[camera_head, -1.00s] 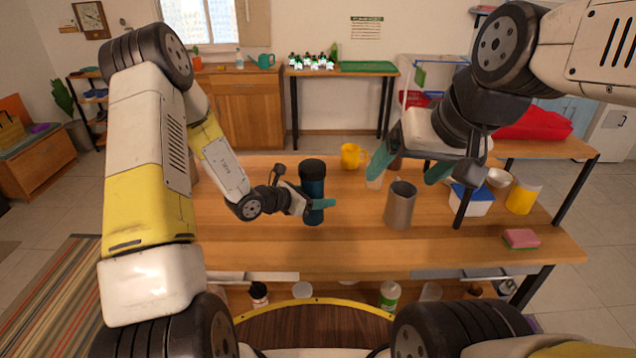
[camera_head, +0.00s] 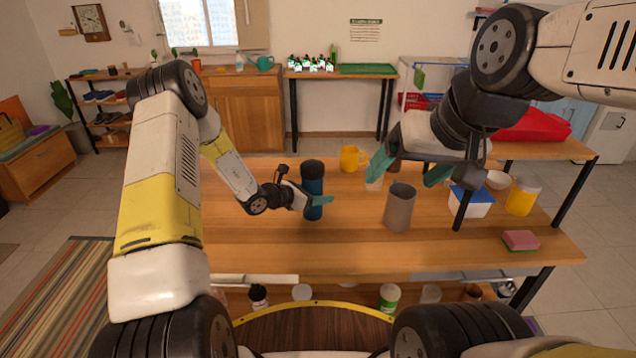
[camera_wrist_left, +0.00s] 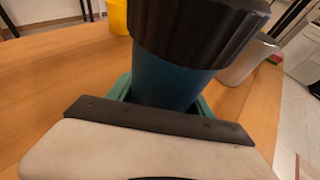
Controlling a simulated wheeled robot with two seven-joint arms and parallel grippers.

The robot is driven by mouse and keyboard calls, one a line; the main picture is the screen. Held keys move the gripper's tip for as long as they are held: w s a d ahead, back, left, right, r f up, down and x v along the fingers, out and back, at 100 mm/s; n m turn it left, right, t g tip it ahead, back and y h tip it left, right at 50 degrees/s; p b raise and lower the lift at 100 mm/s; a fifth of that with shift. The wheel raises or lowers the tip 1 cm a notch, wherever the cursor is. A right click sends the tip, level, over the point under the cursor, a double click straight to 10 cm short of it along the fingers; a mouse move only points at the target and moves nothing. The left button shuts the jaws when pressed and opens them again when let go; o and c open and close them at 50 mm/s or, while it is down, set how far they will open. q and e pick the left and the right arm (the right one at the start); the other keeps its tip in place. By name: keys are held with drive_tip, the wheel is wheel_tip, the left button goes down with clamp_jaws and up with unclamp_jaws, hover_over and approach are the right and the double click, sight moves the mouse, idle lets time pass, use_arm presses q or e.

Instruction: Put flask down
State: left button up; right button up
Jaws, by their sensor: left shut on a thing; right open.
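The flask (camera_head: 312,184) is dark blue with a black lid and stands upright at the middle of the wooden table (camera_head: 260,245). My left gripper (camera_head: 318,200) is shut around its body from the left. In the left wrist view the flask (camera_wrist_left: 168,82) rises between the teal fingers, its black ribbed lid close to the camera. Its base appears to be at the tabletop, but I cannot tell whether it touches. My right gripper (camera_head: 408,172) is open and empty, above the table to the right, behind the grey cup.
A grey cup (camera_head: 399,208) stands right of the flask, and a yellow mug (camera_head: 352,158) behind it. A blue-lidded container (camera_head: 470,202), a yellow cup (camera_head: 522,196), a bowl (camera_head: 498,180) and a sponge (camera_head: 520,240) sit at the right. The table's left and front are clear.

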use_arm(q)
drive_tip(key=o, duration=1.5)
drive_tip(key=shift+f, duration=0.1)
